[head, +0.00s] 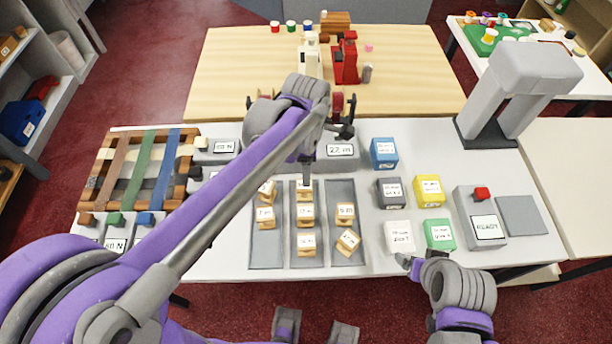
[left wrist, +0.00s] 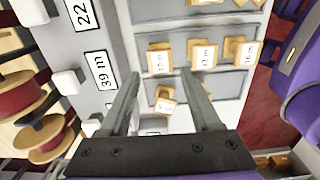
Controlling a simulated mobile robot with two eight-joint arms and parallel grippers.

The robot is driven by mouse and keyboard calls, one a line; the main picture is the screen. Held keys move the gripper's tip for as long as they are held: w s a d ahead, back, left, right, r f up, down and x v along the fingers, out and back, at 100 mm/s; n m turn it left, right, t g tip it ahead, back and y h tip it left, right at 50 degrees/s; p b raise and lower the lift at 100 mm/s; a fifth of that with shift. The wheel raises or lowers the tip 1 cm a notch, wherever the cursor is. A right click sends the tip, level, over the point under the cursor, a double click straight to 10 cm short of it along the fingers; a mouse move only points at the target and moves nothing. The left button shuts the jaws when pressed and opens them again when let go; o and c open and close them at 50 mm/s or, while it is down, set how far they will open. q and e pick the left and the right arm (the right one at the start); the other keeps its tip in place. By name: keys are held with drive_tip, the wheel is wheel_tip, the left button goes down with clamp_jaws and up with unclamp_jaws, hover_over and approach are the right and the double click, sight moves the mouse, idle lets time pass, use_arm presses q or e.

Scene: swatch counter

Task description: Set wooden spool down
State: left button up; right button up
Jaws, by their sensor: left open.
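Several small wooden spools with white labels stand in three grey trays. A tilted wooden spool (left wrist: 165,103) shows between my left gripper's fingers in the left wrist view. It appears to be in the left tray (head: 266,256), but whether it touches the tray is unclear. My left gripper (head: 306,178) points down over the trays; in the left wrist view (left wrist: 165,90) its fingers are apart and not closed on the spool. Other spools stand in the middle tray (head: 305,226) and right tray (head: 345,190). My right gripper (head: 406,262) is at the counter's front edge, its fingers unclear.
Grey blocks labelled 22 m (head: 340,150) and 39 m (left wrist: 96,70) stand behind the trays, near red thread spools (left wrist: 40,140). Blue, grey, yellow, white and green (head: 439,233) boxes stand to the right. A ribbon rack (head: 140,165) is at left, a READY device (head: 487,228) at right.

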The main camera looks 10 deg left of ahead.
use_arm(q)
drive_tip(key=shift+r, duration=0.85)
drive_tip(key=shift+s+a, duration=0.1)
drive_tip(key=shift+s, duration=0.1)
drive_tip(key=s+a+f+m+t, duration=0.1)
drive_tip(key=s+a+m, duration=0.1)
drive_tip(key=s+m, duration=0.2)
drive_tip(key=s+a+f+m+t, duration=0.2)
drive_tip(key=s+m, duration=0.3)
drive_tip(key=m, duration=0.4)
drive_tip(key=s+a+f+m+t, duration=0.2)
drive_tip(key=s+m, duration=0.3)
drive_tip(key=m, duration=0.1)
drive_tip(key=shift+a+f+m, duration=0.1)
drive_tip(key=shift+a+m, duration=0.25)
drive_tip(key=shift+m, duration=0.05)
drive_tip(key=shift+s+a+f+m, duration=0.1)
drive_tip(key=shift+s+f+m, duration=0.15)
drive_tip(key=shift+m, duration=0.35)
